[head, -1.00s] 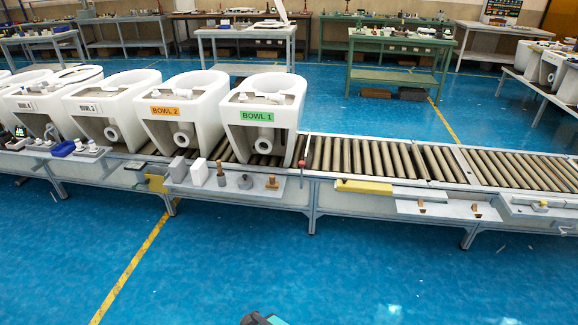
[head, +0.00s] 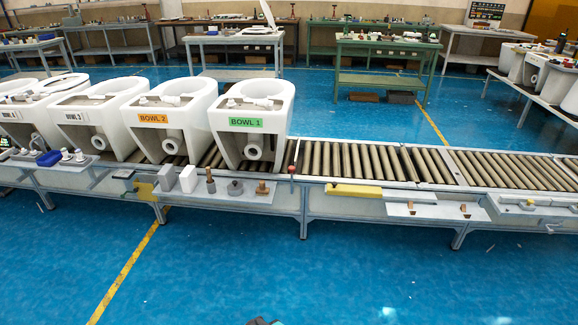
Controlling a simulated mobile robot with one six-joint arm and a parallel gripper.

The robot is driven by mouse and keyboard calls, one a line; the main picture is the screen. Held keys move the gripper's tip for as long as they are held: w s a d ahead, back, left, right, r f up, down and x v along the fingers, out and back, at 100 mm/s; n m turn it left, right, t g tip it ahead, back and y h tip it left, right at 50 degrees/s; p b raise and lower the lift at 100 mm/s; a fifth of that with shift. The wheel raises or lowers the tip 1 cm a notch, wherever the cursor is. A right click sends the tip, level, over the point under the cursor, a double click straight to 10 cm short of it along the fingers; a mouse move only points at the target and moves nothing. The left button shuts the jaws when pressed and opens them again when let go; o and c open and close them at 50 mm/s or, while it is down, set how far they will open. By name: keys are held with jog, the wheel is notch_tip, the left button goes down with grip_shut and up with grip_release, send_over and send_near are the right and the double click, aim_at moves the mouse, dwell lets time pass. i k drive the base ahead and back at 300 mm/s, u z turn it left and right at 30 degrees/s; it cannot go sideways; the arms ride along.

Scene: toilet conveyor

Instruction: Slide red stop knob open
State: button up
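The red stop knob (head: 292,169) sits on a thin upright post at the front edge of the roller conveyor (head: 340,160). It is just right of the white toilet bowl labelled BOWL 1 (head: 279,112). At this size I cannot tell whether the stop is open or shut. My gripper's fingers are not in view. Only a small dark and teal part, probably of my own arm, shows at the bottom edge, with floor between it and the conveyor.
BOWL 2 (head: 196,108) and more bowls stand in line to the left. The rollers right of the knob are empty. A front shelf (head: 222,199) holds several small blocks and pegs. A yellow bar (head: 354,191) lies at right. Blue floor in front is clear.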

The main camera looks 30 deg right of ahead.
aim_at(291, 169)
jog(key=i, duration=0.9)
jog(key=u, duration=0.05)
